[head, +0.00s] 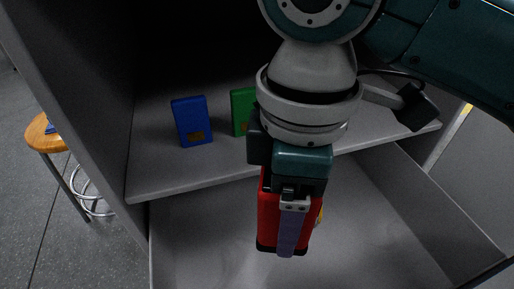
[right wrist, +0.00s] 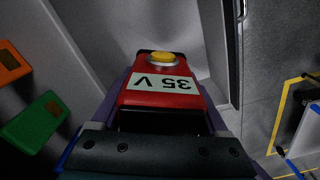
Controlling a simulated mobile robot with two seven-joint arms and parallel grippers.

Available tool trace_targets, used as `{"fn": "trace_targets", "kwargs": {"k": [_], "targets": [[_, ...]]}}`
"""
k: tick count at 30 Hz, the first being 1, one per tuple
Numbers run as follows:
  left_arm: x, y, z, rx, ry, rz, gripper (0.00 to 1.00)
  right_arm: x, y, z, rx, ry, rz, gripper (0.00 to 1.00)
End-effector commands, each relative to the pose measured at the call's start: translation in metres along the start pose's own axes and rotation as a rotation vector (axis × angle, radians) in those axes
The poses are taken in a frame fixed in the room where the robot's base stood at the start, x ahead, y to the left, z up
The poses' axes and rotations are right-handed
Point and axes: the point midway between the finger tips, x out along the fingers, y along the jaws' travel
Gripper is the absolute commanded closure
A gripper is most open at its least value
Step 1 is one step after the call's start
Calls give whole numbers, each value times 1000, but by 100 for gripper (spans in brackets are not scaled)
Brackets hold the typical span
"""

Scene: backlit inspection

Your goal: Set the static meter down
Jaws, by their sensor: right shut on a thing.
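The static meter, a red box (head: 268,218) with dark ends, hangs upright in my right gripper (head: 288,243), in front of the shelf edge and over the lower bay. One purple finger lies across its near face. In the right wrist view the meter (right wrist: 185,75) shows a white label reading "35 V" and a yellow round button. The purple fingers (right wrist: 160,98) are on both sides of it. Its underside is hidden, and I see no contact with a surface. My left gripper is in neither view.
A blue box (head: 192,122) and a green box (head: 240,110) stand on the grey shelf (head: 160,180). The green box (right wrist: 35,122) and an orange box (right wrist: 10,62) show in the right wrist view. The lower bay (head: 200,240) looks clear. A wooden stool (head: 42,138) stands outside, left.

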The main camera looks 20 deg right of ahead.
Motion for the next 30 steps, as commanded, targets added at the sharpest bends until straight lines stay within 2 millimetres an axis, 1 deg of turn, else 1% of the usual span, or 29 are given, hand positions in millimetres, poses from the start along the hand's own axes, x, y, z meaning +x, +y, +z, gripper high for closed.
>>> {"fn": "trace_targets", "kwargs": {"k": [1, 5, 8, 11, 15, 18, 21, 24, 28, 30], "targets": [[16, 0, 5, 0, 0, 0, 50, 17, 1, -2, -13, 0, 1, 93], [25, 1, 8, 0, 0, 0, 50, 27, 1, -3, -36, -1, 2, 93], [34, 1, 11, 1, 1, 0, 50, 45, 1, -3, -40, -3, 0, 93], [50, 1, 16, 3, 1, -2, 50, 73, 0, -3, -40, -4, -1, 93], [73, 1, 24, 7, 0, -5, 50, 117, 0, -2, -39, -4, -1, 93], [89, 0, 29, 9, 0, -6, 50, 145, 1, -2, -39, -4, 1, 93], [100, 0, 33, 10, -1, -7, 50, 165, 1, -3, -39, -3, 2, 93], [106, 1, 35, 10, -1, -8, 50, 177, 1, -3, -40, -2, 2, 93], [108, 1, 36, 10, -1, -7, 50, 183, 1, -3, -40, -1, 2, 93], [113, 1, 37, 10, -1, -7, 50, 190, 1, -3, -40, -2, 1, 93]]}}
